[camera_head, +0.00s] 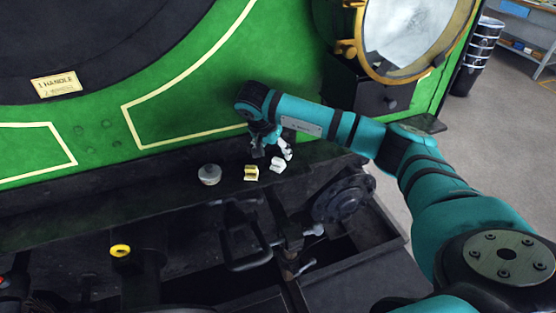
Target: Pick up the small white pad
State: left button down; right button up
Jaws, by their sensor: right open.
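A small white pad (277,165) lies on the dark ledge in front of the green panel, to the right of a small yellow block. My right gripper (272,152) points down just above and behind the pad. Its jaws are open, with a dark finger on the left and a pale one on the right. Nothing shows between them. I cannot tell whether the fingers touch the pad. My left gripper is not in view.
The yellow block (251,173) and a grey round lidded object (209,174) stand on the same ledge, left of the pad. Dark handles and a valve wheel (343,199) are below the ledge. The brass-rimmed lamp (418,35) is at upper right.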

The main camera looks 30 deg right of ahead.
aim_at(278, 159)
jog(key=shift+x, duration=1.15)
jog(key=shift+w+f+p, duration=0.15)
jog(key=shift+f+p, duration=0.1)
jog(key=shift+p, duration=0.2)
jog(key=x, duration=0.1)
jog(key=p+x, duration=0.1)
jog(key=x, duration=0.1)
jog(key=shift+w+d+f, duration=0.2)
jog(key=shift+w+f, duration=0.05)
jog(key=shift+w, duration=0.1)
jog(key=shift+w+d+f, duration=0.15)
jog(key=shift+f, duration=0.25)
jog(key=c, duration=1.1)
jog(key=shift+r, duration=0.1)
jog(key=shift+c, duration=0.2)
